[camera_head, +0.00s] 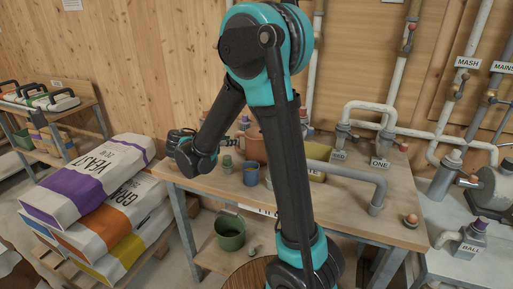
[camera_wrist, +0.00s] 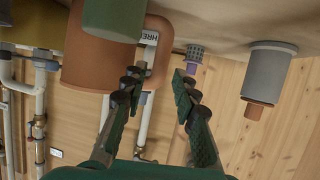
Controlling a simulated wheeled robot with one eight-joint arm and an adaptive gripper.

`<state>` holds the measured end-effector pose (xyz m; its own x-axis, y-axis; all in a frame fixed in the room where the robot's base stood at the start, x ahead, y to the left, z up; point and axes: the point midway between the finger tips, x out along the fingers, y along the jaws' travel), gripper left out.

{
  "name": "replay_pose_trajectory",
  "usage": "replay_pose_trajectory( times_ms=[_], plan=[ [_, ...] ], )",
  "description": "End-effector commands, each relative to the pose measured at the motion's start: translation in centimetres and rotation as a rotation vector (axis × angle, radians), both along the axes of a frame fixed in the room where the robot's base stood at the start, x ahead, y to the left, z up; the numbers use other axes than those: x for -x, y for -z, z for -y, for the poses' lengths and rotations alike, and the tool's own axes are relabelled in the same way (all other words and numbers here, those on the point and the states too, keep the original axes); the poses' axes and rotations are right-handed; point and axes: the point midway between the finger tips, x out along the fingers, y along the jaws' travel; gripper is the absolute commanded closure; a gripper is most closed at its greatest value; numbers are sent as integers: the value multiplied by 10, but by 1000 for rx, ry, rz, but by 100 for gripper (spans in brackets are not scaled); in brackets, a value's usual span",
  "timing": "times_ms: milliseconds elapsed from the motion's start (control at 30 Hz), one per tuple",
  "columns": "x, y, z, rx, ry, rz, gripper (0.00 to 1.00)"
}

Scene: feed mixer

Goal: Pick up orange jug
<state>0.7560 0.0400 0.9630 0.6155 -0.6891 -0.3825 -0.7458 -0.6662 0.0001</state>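The orange jug (camera_head: 254,147) stands towards the back of the wooden workbench (camera_head: 345,205), partly hidden by my arm in the head view. In the wrist view, which looks upside down, the jug (camera_wrist: 88,80) fills the upper left, with its handle on its right side. My gripper (camera_wrist: 158,78) is open and empty. Its two dark green fingers are apart, and the handle shows between and beyond the fingertips. I cannot tell how far the tips are from it. In the head view my gripper (camera_head: 181,140) is over the bench's left end.
A green cylinder (camera_wrist: 114,15) partly covers the jug in the wrist view. A grey container (camera_wrist: 270,72) stands to the right there. A blue pot (camera_head: 251,174) and a small green container (camera_head: 227,164) stand near the jug. White pipes (camera_head: 370,112) rise at right; feed sacks (camera_head: 95,185) lie left.

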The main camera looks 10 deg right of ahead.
Motion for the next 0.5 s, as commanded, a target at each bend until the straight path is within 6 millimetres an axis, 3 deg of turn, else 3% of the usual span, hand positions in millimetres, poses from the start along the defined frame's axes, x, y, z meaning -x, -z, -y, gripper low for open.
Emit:
replay_pose_trajectory(
  times_ms=[500],
  plan=[
    [-35,15,38,0,0,0,71]
  ],
)
